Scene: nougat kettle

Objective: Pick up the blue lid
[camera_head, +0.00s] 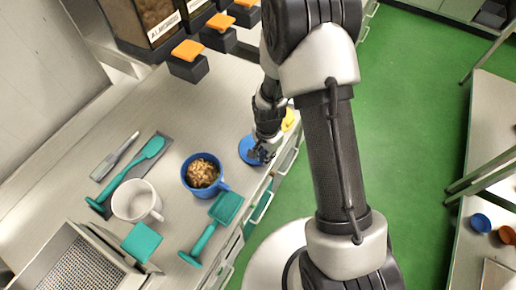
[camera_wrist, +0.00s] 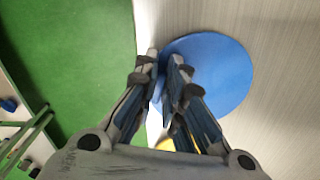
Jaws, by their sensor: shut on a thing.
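The blue lid (camera_head: 247,150) is a flat round disc near the front edge of the counter, to the right of the blue mug. In the wrist view the lid (camera_wrist: 222,72) lies over the counter edge side, with my gripper (camera_wrist: 165,62) at its left rim. The fingers are close together and shut on the lid's rim area; the exact contact is partly hidden by the fingers. In the head view my gripper (camera_head: 260,155) points down at the lid and covers its right part. I cannot tell whether the lid is lifted off the counter.
A yellow thing (camera_head: 289,119) is just behind my gripper. Dispensers with orange levers (camera_head: 187,50) line the back. Green floor lies right.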

